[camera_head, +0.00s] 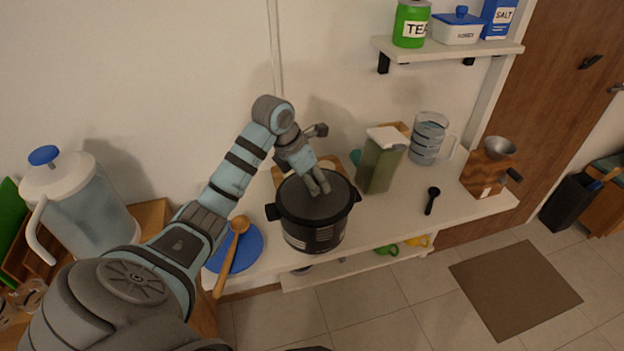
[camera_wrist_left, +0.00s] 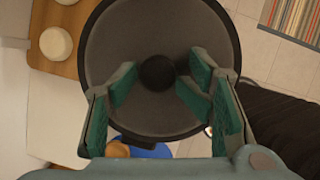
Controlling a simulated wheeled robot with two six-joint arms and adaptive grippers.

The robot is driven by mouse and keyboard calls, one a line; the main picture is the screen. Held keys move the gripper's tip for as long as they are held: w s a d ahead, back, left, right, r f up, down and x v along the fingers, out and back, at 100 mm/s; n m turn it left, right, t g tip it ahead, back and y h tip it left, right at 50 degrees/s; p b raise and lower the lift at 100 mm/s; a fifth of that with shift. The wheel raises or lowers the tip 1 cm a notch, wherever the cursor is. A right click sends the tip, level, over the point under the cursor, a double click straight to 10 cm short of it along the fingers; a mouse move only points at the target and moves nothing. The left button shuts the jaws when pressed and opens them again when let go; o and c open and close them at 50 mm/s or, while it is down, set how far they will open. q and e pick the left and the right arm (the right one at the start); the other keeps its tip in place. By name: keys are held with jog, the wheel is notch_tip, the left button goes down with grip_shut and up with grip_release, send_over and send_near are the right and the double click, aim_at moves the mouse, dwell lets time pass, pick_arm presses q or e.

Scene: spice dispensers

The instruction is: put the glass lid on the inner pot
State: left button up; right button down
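The black pot (camera_head: 315,238) with side handles stands on the white counter. A round dark grey lid (camera_head: 298,203) with a black rim lies over its opening; I cannot tell if it is fully seated. The lid (camera_wrist_left: 115,45) fills much of the left wrist view, with its round black knob (camera_wrist_left: 157,74) at the centre. My left gripper (camera_head: 318,184) is just above the lid. In the left wrist view its green-padded fingers are spread on either side of the knob, apart from it. The knob is hidden by the gripper in the head view. My right gripper is not in view.
A green container (camera_head: 378,165) stands close right of the pot. Beyond it are a clear measuring jug (camera_head: 428,140) and a black scoop (camera_head: 432,200). A blue plate (camera_head: 247,248) with a wooden spoon (camera_head: 230,258) is left. A white-lidded pitcher (camera_head: 85,210) stands far left.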

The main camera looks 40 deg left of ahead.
pick_arm(q)
jog(key=shift+f, duration=0.1)
jog(key=shift+a, duration=0.1)
jog(key=shift+a+r, duration=0.1)
jog(key=shift+r, duration=0.35)
jog(key=p+v, duration=0.1)
jog(key=v, duration=1)
jog(key=shift+r+p, duration=0.2)
jog(key=shift+p, duration=0.1)
